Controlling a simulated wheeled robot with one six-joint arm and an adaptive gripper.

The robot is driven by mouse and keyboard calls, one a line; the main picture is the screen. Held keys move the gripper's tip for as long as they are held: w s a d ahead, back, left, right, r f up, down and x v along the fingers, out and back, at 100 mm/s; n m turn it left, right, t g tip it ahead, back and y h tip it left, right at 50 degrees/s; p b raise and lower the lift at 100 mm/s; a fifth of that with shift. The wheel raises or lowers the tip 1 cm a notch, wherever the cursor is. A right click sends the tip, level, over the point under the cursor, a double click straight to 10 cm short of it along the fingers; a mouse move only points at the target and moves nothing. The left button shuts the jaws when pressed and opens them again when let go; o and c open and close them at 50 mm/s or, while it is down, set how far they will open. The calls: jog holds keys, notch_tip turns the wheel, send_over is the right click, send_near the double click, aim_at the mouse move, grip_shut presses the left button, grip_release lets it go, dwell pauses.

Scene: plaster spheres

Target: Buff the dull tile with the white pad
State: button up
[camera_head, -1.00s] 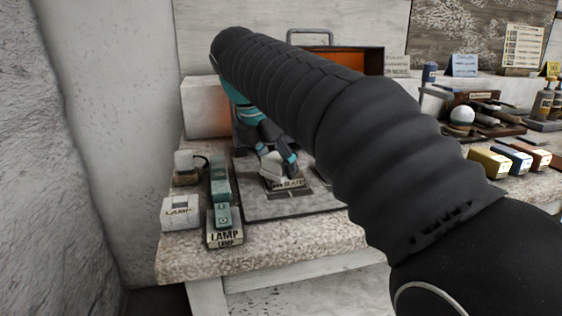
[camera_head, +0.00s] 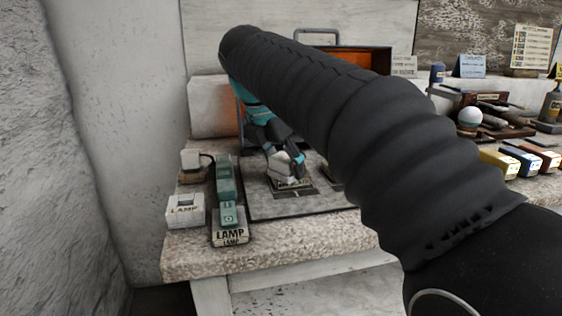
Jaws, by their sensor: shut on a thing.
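My gripper (camera_head: 284,168) is low over the grey mat (camera_head: 262,205) on the stone-topped bench, left of the middle. It is shut on the white pad (camera_head: 279,168). The pad is at a labelled tile (camera_head: 290,184) lying on the mat; the tile's lettering is too small to read, so I cannot tell whether it is the dull one. I cannot tell whether the pad touches the tile. My black-sleeved arm hides much of the mat's right side.
A green lamp switch (camera_head: 228,190) with a LAMP label and a white LAMP box (camera_head: 184,211) stand left of the mat. An orange-lined case (camera_head: 362,62) is behind. Several coloured blocks (camera_head: 497,162) and a white sphere (camera_head: 470,117) are at the right.

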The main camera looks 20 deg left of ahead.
jog(key=shift+s+d, duration=0.35)
jog(key=shift+d, duration=0.35)
jog(key=shift+a, duration=0.1)
jog(key=shift+w+a+r+p, duration=0.3)
jog(key=shift+w+a+r, duration=0.15)
jog(key=shift+a+r, duration=0.3)
jog(key=shift+r, duration=1.2)
